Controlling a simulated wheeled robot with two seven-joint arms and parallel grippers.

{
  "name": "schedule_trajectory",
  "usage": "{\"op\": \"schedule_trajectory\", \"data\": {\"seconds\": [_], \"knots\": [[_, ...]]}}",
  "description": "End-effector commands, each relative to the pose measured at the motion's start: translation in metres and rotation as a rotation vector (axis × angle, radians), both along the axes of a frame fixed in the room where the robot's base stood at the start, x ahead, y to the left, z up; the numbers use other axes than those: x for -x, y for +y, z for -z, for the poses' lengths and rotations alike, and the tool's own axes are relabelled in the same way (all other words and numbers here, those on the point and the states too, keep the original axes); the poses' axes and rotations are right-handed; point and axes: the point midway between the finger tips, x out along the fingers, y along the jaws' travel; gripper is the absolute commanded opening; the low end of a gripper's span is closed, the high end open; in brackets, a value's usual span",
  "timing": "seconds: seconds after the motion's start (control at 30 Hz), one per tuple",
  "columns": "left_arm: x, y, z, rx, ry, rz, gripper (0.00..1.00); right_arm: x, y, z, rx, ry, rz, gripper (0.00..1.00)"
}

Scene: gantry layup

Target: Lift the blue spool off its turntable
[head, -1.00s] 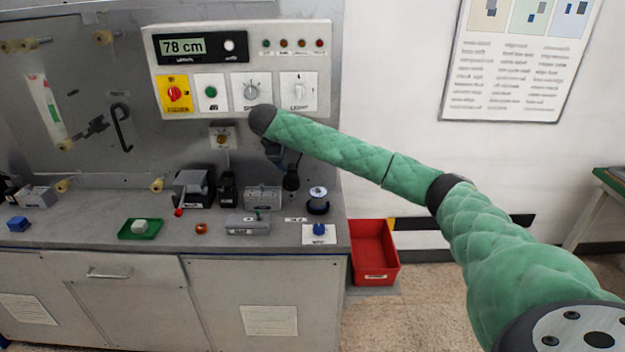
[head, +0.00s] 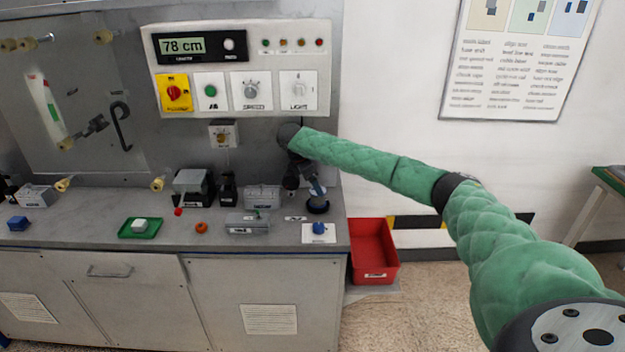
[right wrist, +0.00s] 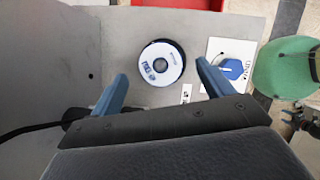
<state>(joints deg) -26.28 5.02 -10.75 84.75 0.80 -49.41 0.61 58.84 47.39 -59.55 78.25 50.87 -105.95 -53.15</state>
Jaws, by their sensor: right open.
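The spool (right wrist: 162,64) shows in the right wrist view as a round white-topped disc with blue print and a dark centre hole. It sits upright on a dark round turntable (right wrist: 147,79), near the counter's right end. In the head view the dark turntable (head: 318,209) shows just under my gripper, which partly covers the spool. My right gripper (right wrist: 161,72) is open, its two blue fingers on either side of the spool in the picture. In the head view my right gripper (head: 316,188) points down at the spool. I cannot tell whether the fingers touch it. My left gripper is not in view.
A blue knob on a white plate (right wrist: 232,68) stands close to the right finger. A grey box (head: 262,197) is left of the spool, and a control panel (head: 240,70) is above. A red bin (head: 374,250) stands beyond the counter's right end.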

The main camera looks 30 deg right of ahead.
Motion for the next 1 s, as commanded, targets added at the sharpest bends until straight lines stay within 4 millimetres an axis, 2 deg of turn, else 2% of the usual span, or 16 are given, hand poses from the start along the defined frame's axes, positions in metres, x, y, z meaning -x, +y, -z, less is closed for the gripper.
{"op": "schedule_trajectory", "data": {"seconds": [0.3,0.5,0.9,1.0], "knots": [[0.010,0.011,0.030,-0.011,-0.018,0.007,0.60,0.005,-0.017,0.038,0.002,0.002,0.003,0.80],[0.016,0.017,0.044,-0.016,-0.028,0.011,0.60,0.006,-0.023,0.056,0.001,-0.001,0.003,0.80],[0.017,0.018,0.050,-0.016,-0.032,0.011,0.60,0.007,-0.025,0.063,0.001,-0.002,0.002,0.80],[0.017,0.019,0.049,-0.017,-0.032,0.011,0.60,0.007,-0.025,0.063,0.001,-0.002,0.002,0.60]]}}
